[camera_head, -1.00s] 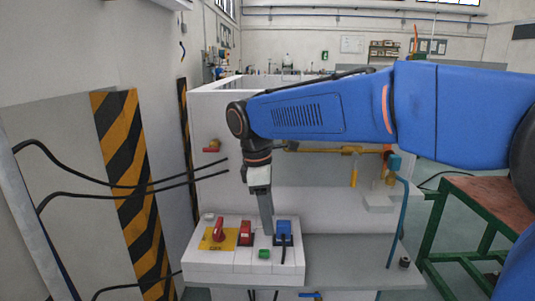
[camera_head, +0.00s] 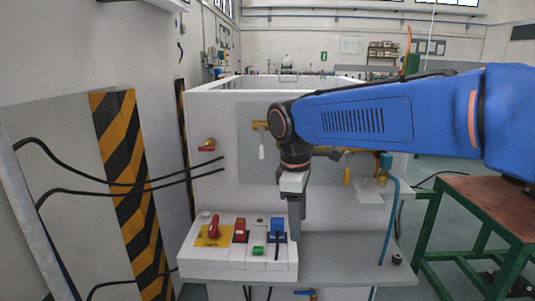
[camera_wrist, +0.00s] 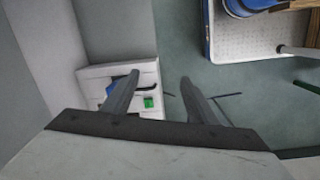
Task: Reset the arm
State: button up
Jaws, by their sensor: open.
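My blue arm reaches in from the right in the head view, with my gripper (camera_head: 296,238) pointing down at the right end of the white control box. In the wrist view my gripper (camera_wrist: 158,88) shows two grey fingers spread apart with nothing between them. The control box (camera_head: 235,265) carries a red rotary switch (camera_head: 214,227) on a yellow plate, a red switch (camera_head: 240,230), a blue switch (camera_head: 277,228) and a green button (camera_head: 258,250). The green button also shows in the wrist view (camera_wrist: 149,102), near the left finger.
A white generator housing (camera_head: 215,115) stands behind the box, with yellow pipe fittings and a red-handled valve (camera_head: 207,145). A green-framed table (camera_head: 470,215) stands at right. A striped post (camera_head: 125,170) and black cables are at left.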

jog(key=s+d+f+m+t, duration=0.2)
jog(key=s+d+f+m, duration=0.3)
jog(key=s+d+m, duration=0.2)
jog(key=s+d+f+m+t, duration=0.2)
jog(key=s+d+f+m, duration=0.3)
jog(key=s+d, duration=0.6)
jog(key=d+m, duration=0.2)
jog(key=d, duration=0.1)
jog(key=shift+s+d+m+y, duration=0.2)
jog(key=shift+s+m+y, duration=0.1)
jog(key=shift+y, duration=0.1)
